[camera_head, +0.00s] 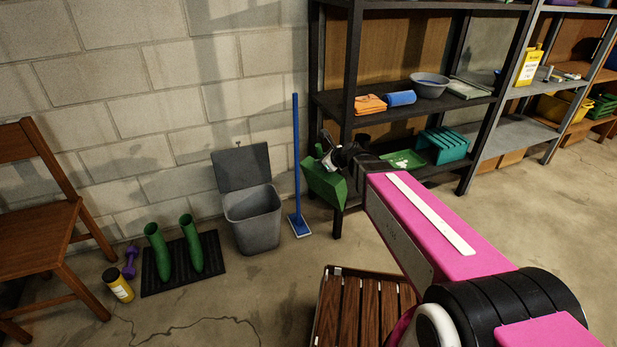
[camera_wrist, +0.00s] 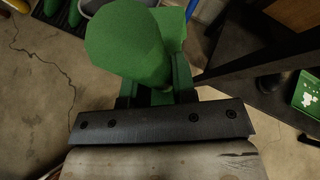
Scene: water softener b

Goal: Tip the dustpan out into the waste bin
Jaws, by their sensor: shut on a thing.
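The grey waste bin (camera_head: 254,222) stands on the floor by the wall, its hinged lid (camera_head: 240,167) raised. My gripper (camera_head: 330,162) is shut on a green object (camera_head: 325,186), to the right of the bin and higher than its rim. In the wrist view, my gripper (camera_wrist: 157,95) holds this green object (camera_wrist: 125,42), which has a large rounded part and a boxy part. I cannot tell its full shape. A flat green pan (camera_head: 388,156) with white bits lies on the low shelf. It also shows in the wrist view (camera_wrist: 304,90).
A blue-handled tool (camera_head: 296,170) leans on the wall right of the bin. Green boots (camera_head: 158,252) on a dark mat stand left of it. A black shelf unit (camera_head: 350,75) is close behind my gripper. A slatted wooden stool (camera_head: 345,310) stands in front.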

